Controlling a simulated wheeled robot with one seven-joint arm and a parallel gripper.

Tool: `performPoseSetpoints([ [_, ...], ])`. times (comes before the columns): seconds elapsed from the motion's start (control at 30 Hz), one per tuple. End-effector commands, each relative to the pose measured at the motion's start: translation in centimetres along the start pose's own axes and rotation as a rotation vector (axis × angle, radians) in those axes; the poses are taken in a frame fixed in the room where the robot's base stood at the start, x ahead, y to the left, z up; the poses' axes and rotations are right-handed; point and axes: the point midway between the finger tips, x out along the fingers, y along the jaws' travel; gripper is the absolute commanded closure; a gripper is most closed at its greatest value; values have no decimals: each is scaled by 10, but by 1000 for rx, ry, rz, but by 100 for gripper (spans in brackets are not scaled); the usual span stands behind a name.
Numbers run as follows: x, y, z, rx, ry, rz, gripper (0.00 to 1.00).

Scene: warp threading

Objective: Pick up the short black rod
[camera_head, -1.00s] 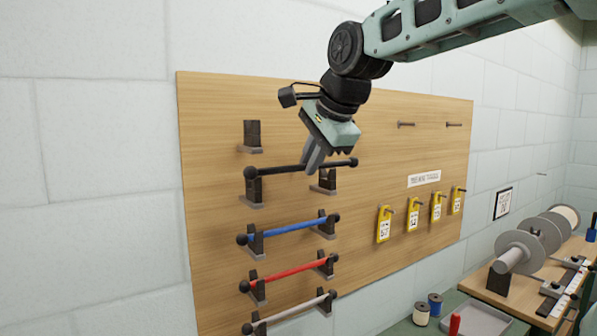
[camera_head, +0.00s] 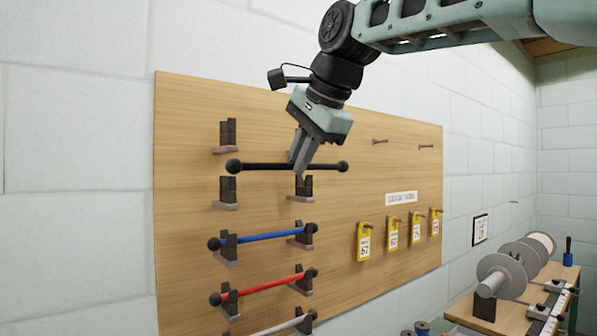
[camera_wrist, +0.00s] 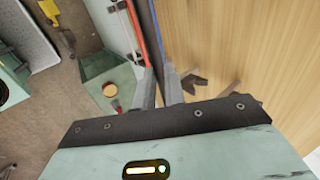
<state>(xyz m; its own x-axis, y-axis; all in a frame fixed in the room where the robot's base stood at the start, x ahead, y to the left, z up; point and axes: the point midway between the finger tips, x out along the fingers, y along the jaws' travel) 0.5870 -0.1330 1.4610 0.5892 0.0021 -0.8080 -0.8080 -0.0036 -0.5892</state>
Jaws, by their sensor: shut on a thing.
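The short black rod (camera_head: 265,167) has a round knob at each end and is roughly level in the head view. It hangs in front of the wooden board, just above its pair of black brackets (camera_head: 229,191), and looks clear of them. My gripper (camera_head: 298,167) is shut on the rod right of its middle. In the wrist view my two fingers (camera_wrist: 160,90) are close together, with a dark bar between them running toward the top edge.
Below, a blue rod (camera_head: 265,236), a red rod (camera_head: 262,285) and a pale rod (camera_head: 282,325) rest in brackets on the board (camera_head: 350,215). An empty bracket (camera_head: 228,133) is above. Yellow tags (camera_head: 364,241) hang at right, near a bench with spools (camera_head: 503,275).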

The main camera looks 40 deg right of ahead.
Motion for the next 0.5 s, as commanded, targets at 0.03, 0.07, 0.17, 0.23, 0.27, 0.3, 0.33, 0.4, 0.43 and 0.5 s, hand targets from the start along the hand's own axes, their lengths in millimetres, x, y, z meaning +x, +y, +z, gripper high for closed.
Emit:
performPoseSetpoints([
  [0.03,3,4,1,-4,-1,-4,100],
  [0.07,3,5,1,-5,-2,-3,100],
  [0.17,1,8,2,-5,-3,-4,100],
  [0.23,0,11,2,-5,-3,-4,100],
  [0.27,-1,13,2,-5,-3,-4,100],
  [0.3,-2,15,1,-4,-2,-4,100],
  [0.33,-2,17,1,-3,-2,-4,100],
  [0.4,-4,21,0,-1,-1,-4,100],
  [0.43,-5,22,0,1,0,-4,100],
  [0.5,-9,27,-2,7,4,-4,100],
])
